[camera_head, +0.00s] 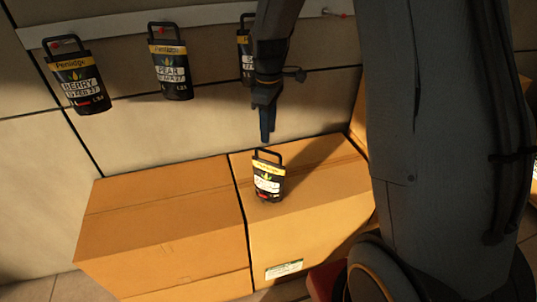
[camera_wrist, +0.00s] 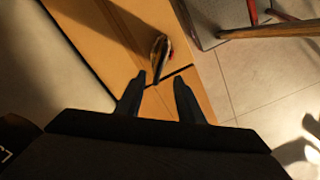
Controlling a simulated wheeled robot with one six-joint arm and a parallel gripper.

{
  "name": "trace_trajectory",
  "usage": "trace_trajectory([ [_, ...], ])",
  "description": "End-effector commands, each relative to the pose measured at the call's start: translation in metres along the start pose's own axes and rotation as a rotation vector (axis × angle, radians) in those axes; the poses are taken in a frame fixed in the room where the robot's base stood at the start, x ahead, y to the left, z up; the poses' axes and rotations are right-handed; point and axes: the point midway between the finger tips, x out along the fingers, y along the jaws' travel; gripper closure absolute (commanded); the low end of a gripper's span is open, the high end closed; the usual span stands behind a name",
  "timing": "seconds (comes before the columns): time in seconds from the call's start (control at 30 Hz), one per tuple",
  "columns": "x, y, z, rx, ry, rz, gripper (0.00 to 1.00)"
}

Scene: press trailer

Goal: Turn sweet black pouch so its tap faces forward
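A black pouch (camera_head: 268,186) with a yellow band, a white label and a loop handle stands on the right cardboard box. Its label is too small to read surely; a small red spot shows low on its front. It also shows from above in the wrist view (camera_wrist: 161,46), narrow, with some red on it. My gripper (camera_head: 267,138) points down just above its handle, apart from it. In the wrist view my gripper (camera_wrist: 159,80) has its fingers apart with nothing between them. A third hanging pouch (camera_head: 243,45), label starting with S, is partly hidden by my arm.
A BERRY pouch (camera_head: 79,83) and a PEAR pouch (camera_head: 171,66) hang from a pale wall rail (camera_head: 113,26). The left box (camera_head: 160,215) adjoins the right box (camera_head: 318,190), whose top is clear around the pouch. Brown and red bars (camera_wrist: 275,30) show at the wrist view's upper right.

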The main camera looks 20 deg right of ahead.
Motion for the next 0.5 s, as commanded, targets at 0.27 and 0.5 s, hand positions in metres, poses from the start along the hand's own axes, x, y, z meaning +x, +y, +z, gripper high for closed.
trace_trajectory([
  [0.27, 0.035, 0.001, -0.001, 0.116, -0.001, -0.001, 0.66],
  [0.5, 0.071, 0.000, 0.000, 0.114, -0.001, -0.002, 0.66],
])
